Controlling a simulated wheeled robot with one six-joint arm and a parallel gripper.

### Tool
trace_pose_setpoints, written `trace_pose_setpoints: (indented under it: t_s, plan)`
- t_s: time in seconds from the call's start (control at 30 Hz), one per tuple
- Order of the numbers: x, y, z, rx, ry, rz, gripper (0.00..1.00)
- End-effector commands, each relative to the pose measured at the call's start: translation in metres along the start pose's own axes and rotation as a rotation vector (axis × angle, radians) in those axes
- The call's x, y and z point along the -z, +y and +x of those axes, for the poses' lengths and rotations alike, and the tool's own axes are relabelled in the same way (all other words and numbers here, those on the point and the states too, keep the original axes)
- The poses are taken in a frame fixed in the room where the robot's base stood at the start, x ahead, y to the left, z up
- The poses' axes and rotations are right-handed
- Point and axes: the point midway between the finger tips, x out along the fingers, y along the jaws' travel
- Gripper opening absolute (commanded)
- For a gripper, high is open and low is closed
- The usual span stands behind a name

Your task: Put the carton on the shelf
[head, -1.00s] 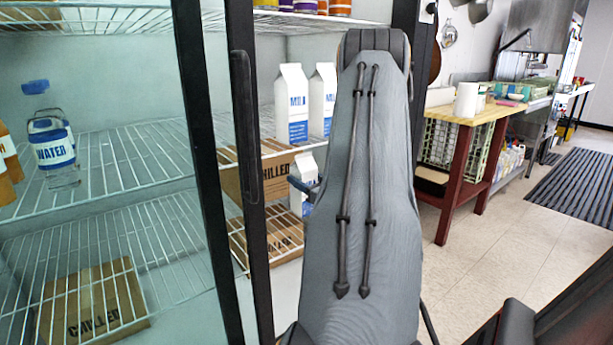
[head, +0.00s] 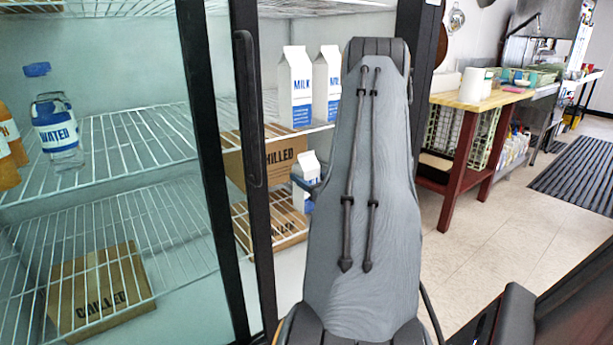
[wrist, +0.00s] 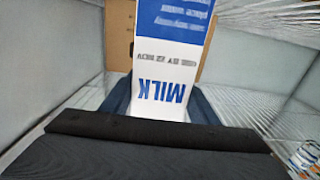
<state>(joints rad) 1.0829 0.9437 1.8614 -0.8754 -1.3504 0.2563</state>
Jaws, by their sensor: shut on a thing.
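A white and blue milk carton (wrist: 168,85) fills the middle of the wrist view, its MILK label upside down there. My gripper (wrist: 160,104) is shut on it, with a dark finger on each side. In the head view the held carton (head: 305,172) shows small, left of my arm, in front of the wire shelf. Part of my gripper (head: 308,187) shows beside it; my arm hides the rest. Two more milk cartons (head: 297,92) (head: 327,85) stand upright on the wire shelf (head: 285,130) above it.
A dark door frame (head: 250,110) stands left of my arm. Another CHILLED box (head: 240,165) is behind the held carton. A wooden-topped table (head: 480,100) stands to the right.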

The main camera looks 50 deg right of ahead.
Motion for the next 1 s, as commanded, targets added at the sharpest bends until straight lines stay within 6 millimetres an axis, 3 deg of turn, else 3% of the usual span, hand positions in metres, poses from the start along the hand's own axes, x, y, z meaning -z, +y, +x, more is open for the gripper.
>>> trace_pose_setpoints:
  t_s: [0.07,0.1,0.17,0.57,0.77,1.0]
  plan:
    - [0.0,0.001,0.001,0.0,0.005,-0.002,0.0]
    - [-0.002,0.0,0.0,0.0,0.0,0.0,0.61]
    - [-0.002,0.0,0.0,0.0,0.0,0.0,0.71]
    - [0.003,0.0,-0.001,-0.001,-0.001,0.0,0.73]
    - [0.002,0.001,-0.033,-0.003,-0.001,0.001,0.73]
    - [0.002,0.002,-0.083,-0.004,-0.002,0.002,0.73]
